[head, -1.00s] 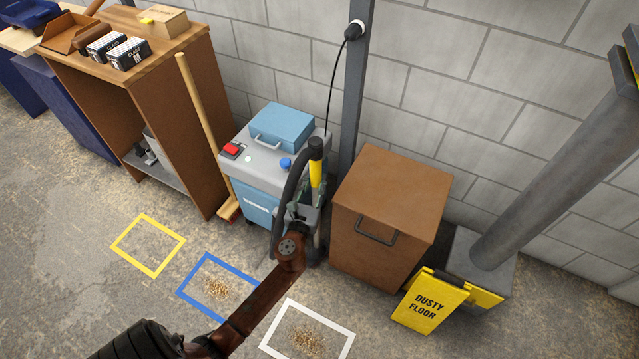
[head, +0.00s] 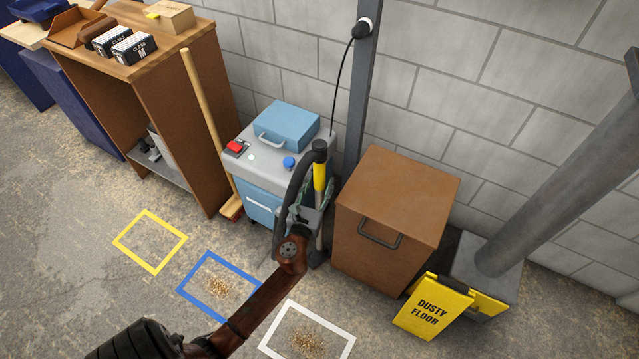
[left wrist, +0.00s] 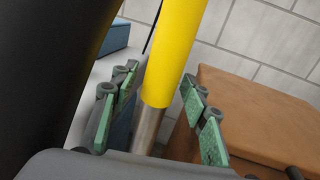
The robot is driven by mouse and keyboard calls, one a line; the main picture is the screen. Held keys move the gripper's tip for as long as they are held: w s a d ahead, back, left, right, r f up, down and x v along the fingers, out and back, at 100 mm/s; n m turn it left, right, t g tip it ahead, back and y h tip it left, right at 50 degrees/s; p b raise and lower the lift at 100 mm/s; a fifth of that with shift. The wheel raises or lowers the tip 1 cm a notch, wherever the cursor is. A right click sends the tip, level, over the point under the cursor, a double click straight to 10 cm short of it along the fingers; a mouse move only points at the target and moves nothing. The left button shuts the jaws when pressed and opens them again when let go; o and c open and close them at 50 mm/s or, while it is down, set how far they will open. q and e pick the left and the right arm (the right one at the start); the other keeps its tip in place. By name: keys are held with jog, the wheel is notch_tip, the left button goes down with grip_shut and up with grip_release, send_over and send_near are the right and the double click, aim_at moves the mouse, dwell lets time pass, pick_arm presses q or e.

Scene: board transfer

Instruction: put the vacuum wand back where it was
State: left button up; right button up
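The vacuum wand stands upright at the right front of the vacuum (head: 262,165), a grey and blue machine. Its yellow grip (head: 320,178) has a black top, with a dark hose curving down to the left. The grip shows large in the left wrist view (left wrist: 176,50), with a metal tube (left wrist: 147,130) below it. My left gripper (head: 313,210) is at the wand just below the yellow grip. Its green-padded fingers (left wrist: 160,108) are spread either side of the wand, with visible gaps. Whether the wand's lower end is seated in a holder is hidden. My right gripper is not in view.
A brown box (head: 395,205) stands close to the right of the wand. A broom (head: 205,125) leans left of the vacuum. A yellow sign (head: 433,305) stands at right. Yellow (head: 150,268), blue and white floor frames lie in front, two holding debris.

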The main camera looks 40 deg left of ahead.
pick_arm(q)
jog(key=shift+r, duration=0.15)
jog(key=shift+s+d, duration=0.1)
jog(key=shift+s, duration=0.25)
jog(key=p+v, duration=0.2)
jog(key=v, duration=0.9)
jog(key=shift+s, duration=0.15)
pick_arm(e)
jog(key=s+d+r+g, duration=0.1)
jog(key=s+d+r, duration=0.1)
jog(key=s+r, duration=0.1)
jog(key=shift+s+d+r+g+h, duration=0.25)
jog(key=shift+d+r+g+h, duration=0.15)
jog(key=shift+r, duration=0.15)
pick_arm(q)
jog(key=shift+d, duration=0.1)
